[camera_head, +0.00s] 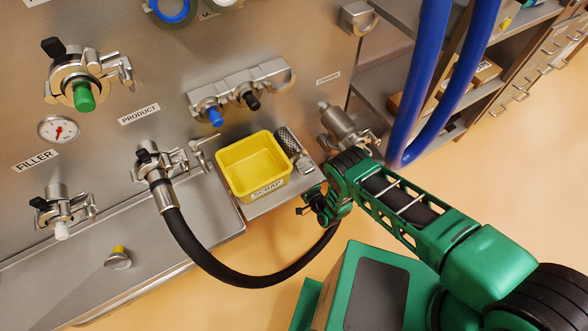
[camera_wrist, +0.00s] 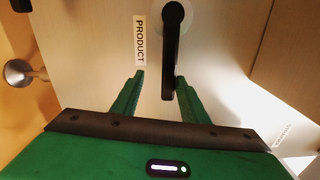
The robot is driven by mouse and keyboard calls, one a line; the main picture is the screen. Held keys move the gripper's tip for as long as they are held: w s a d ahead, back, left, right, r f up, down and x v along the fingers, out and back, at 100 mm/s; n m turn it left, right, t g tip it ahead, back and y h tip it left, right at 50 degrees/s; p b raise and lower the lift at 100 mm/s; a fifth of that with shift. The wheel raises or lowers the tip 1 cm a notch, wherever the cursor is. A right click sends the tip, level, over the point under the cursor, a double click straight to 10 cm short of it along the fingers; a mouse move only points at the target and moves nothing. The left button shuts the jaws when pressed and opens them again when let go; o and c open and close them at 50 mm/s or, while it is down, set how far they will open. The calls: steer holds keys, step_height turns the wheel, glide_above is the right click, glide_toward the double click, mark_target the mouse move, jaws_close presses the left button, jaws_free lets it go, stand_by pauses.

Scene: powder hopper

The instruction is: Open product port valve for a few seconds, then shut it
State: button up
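In the wrist view a black lever handle (camera_wrist: 170,65) hangs from a round pivot on a pale panel, beside a PRODUCT label (camera_wrist: 140,40). My gripper (camera_wrist: 158,76) is open, with one green finger on each side of the lever's lower end. The lever is close to the right finger; I cannot tell whether they touch. In the head view, a clamped port with a black knob (camera_head: 150,160) sits below another PRODUCT label (camera_head: 139,114), and a black hose (camera_head: 215,268) hangs from it. My arm's end is at right of the yellow bin, its fingers unclear there.
A yellow SCRAP bin (camera_head: 252,168) stands on a steel ledge. Blue hoses (camera_head: 418,90) hang in front of a shelf (camera_head: 380,85) at upper right. A FILLER gauge (camera_head: 59,130) and other clamped ports line the steel wall. Orange floor (camera_head: 540,170) is clear at right.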

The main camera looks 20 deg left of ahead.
stand_by(0.5)
steer(key=v, duration=1)
steer(key=shift+s+d, duration=0.15)
steer(key=shift+d, duration=0.15)
